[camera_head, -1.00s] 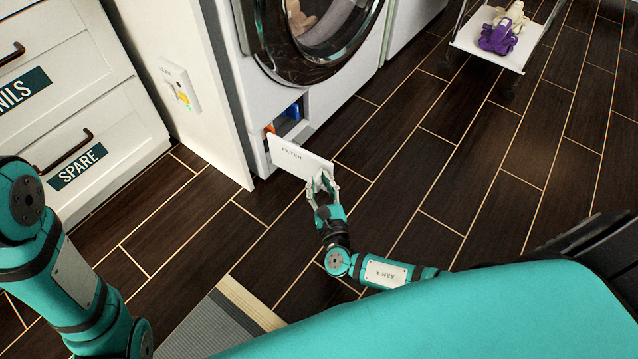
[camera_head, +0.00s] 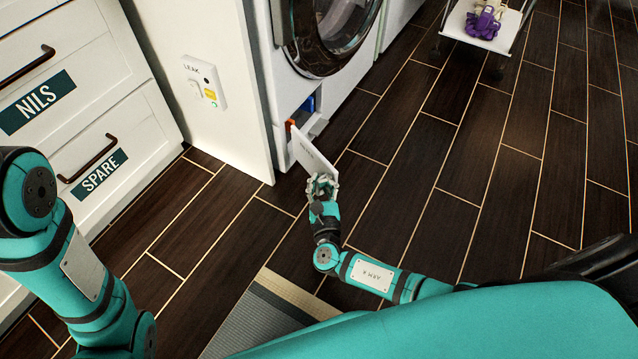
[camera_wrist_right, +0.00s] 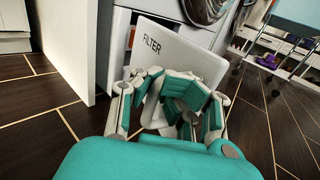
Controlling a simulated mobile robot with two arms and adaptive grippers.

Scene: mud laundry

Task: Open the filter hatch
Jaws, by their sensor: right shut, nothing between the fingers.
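The filter hatch (camera_head: 314,156) is a white panel at the lower front of the washing machine (camera_head: 268,85). It stands swung out from the machine, hinged at its left side near an orange part (camera_head: 290,124). The opening beside it shows a blue part (camera_head: 309,104) inside. In the right wrist view the hatch (camera_wrist_right: 190,50) shows the word FILTER and stands right in front of my fingers. My right gripper (camera_head: 323,184) is shut and empty at the hatch's outer edge; I cannot tell if it touches. My left arm is at the left, its gripper out of view.
A white wall panel with a leak sensor box (camera_head: 204,84) stands left of the machine. Drawers labelled NILS and SPARE (camera_head: 90,170) are further left. A cart (camera_head: 484,30) with a purple item stands at the top right. A grey mat (camera_head: 262,318) lies below. Dark floor is clear on the right.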

